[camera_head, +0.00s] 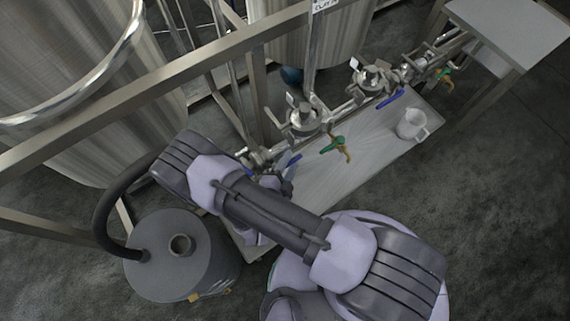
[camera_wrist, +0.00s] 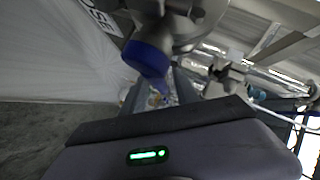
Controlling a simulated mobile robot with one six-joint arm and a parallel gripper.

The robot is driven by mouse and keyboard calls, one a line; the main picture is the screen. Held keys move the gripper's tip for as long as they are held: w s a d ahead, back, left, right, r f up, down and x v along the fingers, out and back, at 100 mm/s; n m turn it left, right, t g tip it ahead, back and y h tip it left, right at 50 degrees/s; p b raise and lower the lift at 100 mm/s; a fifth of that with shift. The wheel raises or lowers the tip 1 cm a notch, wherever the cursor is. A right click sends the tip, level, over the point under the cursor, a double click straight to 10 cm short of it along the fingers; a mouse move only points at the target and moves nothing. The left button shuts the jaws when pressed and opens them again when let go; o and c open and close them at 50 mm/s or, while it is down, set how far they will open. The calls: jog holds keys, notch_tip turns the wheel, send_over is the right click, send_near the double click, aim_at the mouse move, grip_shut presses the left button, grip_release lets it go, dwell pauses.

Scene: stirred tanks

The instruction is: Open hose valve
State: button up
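A blue valve handle (camera_wrist: 148,58) is close in the wrist view, below a metal valve body, with a white label ending in "OSE" (camera_wrist: 98,20) at upper left. In the head view, blue handles show by the near end of the pipe row, one at the left (camera_head: 248,172) and one beside it (camera_head: 294,160). I cannot tell which is the hose valve's. My gripper (camera_head: 280,187) is at the near end of the pipe row, mostly hidden by my arm. Its dark edge (camera_wrist: 165,120) spans the wrist view below the blue handle; contact and finger opening are not clear.
Steel tanks (camera_head: 70,80) stand behind a metal frame rail (camera_head: 160,84). A grey drum with a black hose (camera_head: 160,275) stands at lower left. Floor is clear at right.

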jog(key=p+v, duration=0.3)
jog(key=v, duration=1.4)
jog(key=shift+s+p, duration=0.2)
jog(key=shift+p, duration=0.1)
